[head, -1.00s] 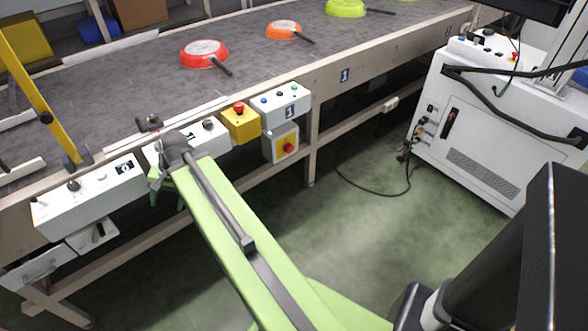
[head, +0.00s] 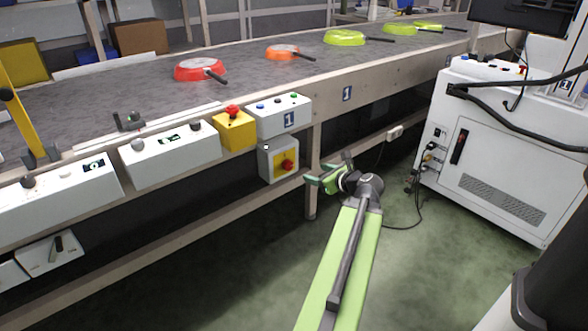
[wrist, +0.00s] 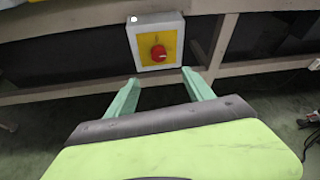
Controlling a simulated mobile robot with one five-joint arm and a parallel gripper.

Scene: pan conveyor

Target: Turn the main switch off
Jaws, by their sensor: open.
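The main switch is a red rotary knob (head: 286,165) on a yellow plate, on the front of a light grey box (head: 266,160) under the conveyor's edge. The wrist view shows the knob (wrist: 158,53) facing me, above and between the fingertips; its exact turn position is too small to tell. My gripper (head: 317,178) is to the right of the box in the head view. In the wrist view its two green fingers (wrist: 160,77) are spread, with nothing between them. They appear apart from the knob.
A yellow box with a red emergency button (head: 233,112) and a white panel with coloured buttons (head: 279,115) sit just above the switch box. A conveyor leg (head: 312,170) stands close beside it. Pans lie on the belt. A white cabinet (head: 500,150) stands right; green floor lies between.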

